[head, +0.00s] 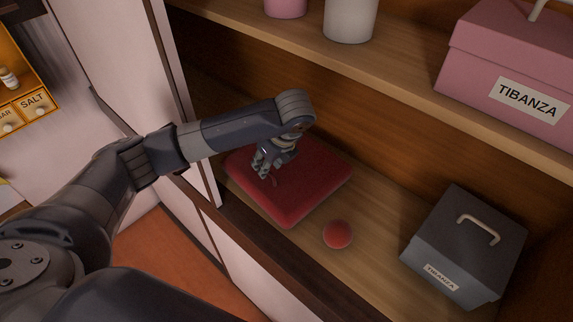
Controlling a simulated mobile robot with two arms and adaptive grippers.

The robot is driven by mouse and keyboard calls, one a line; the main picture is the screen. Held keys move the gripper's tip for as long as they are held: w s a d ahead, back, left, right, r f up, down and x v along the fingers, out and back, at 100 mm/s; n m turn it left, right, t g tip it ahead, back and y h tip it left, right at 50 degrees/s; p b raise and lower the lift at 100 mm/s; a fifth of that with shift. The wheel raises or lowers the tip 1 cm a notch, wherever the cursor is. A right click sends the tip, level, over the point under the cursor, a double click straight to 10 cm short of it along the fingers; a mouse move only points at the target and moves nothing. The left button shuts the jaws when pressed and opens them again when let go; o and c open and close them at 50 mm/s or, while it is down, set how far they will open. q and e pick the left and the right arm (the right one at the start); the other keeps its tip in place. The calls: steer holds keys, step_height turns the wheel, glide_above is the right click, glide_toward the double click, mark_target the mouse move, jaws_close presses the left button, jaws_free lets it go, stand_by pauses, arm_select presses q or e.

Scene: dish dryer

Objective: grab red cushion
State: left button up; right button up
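The red cushion (310,185) lies flat on the lower wooden shelf of the cabinet. My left arm reaches in from the left, and my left gripper (266,172) points down at the cushion's left part. Its fingertips are at or just above the cushion's top; I cannot tell whether they press into it. The fingers look close together, but their gap is too small to judge. The arm and gripper hide part of the cushion's back left. My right gripper is not in view.
A small red ball (337,234) sits right of the cushion. A dark grey TIBANZA box (460,250) stands farther right. The upper shelf (400,66) overhangs, holding a pink TIBANZA box (515,60) and pots. The cabinet's side panel (180,90) is close to my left arm.

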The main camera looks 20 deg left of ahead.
arm_select(q)
steer(key=shift+p+x, duration=0.4)
steer(key=shift+x, duration=0.8)
steer(key=shift+w+a+f, duration=0.1)
steer(key=shift+a+f, duration=0.05)
steer(key=shift+f, duration=0.3)
jaws_close()
steer(key=shift+r, duration=0.1)
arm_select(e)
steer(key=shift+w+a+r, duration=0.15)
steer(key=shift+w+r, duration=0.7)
arm_select(q)
steer(key=shift+r, duration=0.15)
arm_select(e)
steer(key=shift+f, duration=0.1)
